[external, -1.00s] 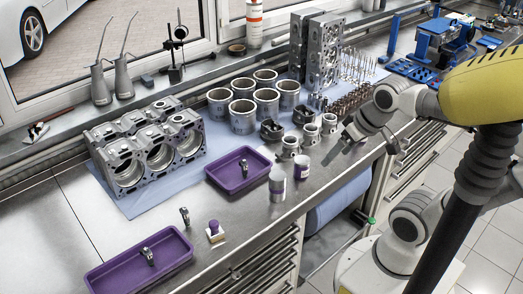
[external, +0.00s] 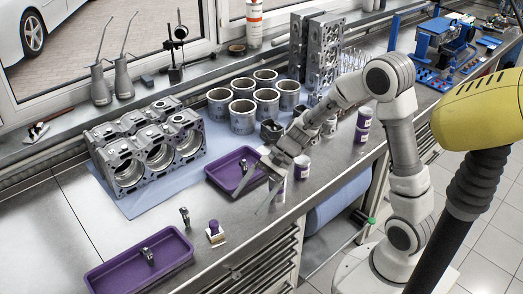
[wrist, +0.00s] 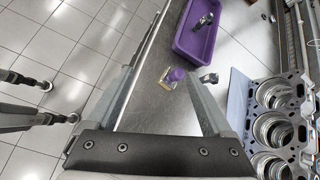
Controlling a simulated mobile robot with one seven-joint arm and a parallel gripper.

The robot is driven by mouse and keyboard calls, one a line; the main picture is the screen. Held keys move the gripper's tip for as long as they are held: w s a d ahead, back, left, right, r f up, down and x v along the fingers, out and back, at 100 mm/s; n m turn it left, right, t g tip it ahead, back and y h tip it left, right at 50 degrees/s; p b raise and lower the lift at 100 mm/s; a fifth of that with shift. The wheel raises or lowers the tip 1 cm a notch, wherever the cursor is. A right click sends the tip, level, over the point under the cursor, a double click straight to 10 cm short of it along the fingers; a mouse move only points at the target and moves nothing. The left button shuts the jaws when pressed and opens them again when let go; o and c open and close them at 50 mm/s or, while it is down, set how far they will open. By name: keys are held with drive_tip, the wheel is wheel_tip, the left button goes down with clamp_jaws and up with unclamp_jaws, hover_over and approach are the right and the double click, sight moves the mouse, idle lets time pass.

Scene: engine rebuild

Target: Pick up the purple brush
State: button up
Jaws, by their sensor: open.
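The purple brush (external: 214,231) stands on the bench top, with a rounded purple top and a pale, yellowish lower part. It also shows in the wrist view (wrist: 172,77), in line with the gap between my fingers and beyond their tips. My gripper (external: 252,198) is open and empty, above the bench to the right of the brush and apart from it. In the wrist view my two fingers (wrist: 158,85) are spread wide. In the external view they overlap part of the small purple tray and a jar.
A small purple tray (external: 219,179) lies behind the brush, and a larger purple tray (external: 105,279) lies left of it. A small metal part (external: 184,216) stands close by. Jars (external: 302,168) and an engine block (external: 125,172) are farther off. The bench front edge is near.

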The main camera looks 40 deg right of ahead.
sight(215, 231)
drive_tip(key=w+f+m, duration=0.2)
drive_tip(key=f, duration=0.1)
drive_tip(key=w+a+f+m+t+y, duration=0.1)
drive_tip(key=w+f+m, duration=0.1)
drive_tip(key=f, duration=0.2)
drive_tip(key=w+a+f+m+y+b, duration=0.1)
drive_tip(key=w+f+m, duration=0.1)
drive_tip(key=f+m, duration=0.1)
drive_tip(key=shift+w+f+t, duration=0.1)
drive_tip(key=shift+f+t, duration=0.2)
drive_tip(key=shift+t, duration=0.1)
drive_tip(key=x, duration=0.7)
drive_tip(key=shift+a, duration=0.4)
clamp_jaws()
